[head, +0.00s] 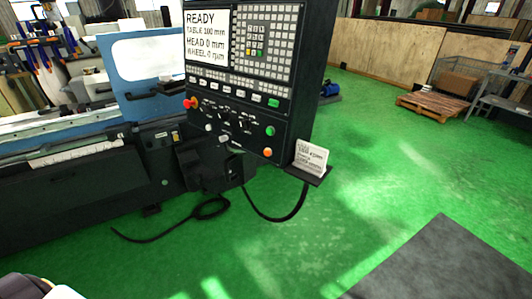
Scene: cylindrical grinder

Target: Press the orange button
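The orange button (267,153) sits at the lower right of the grinder's black control panel (240,135). A green button (270,131) is just above it and another green button (273,102) is higher up. A red knob (190,103) sticks out at the panel's left edge. The screen (207,38) above reads READY, table 100 mm, head 0 mm, wheel 0 rpm. Neither gripper shows in the head view. A white and dark piece at the bottom left corner may be part of me.
A small shelf with a printed card (312,160) juts out at the panel's lower right corner. A black cable (275,217) hangs below. The green floor (370,150) to the right is open, with a dark mat (450,262) in front. A wooden pallet (433,105) lies far back.

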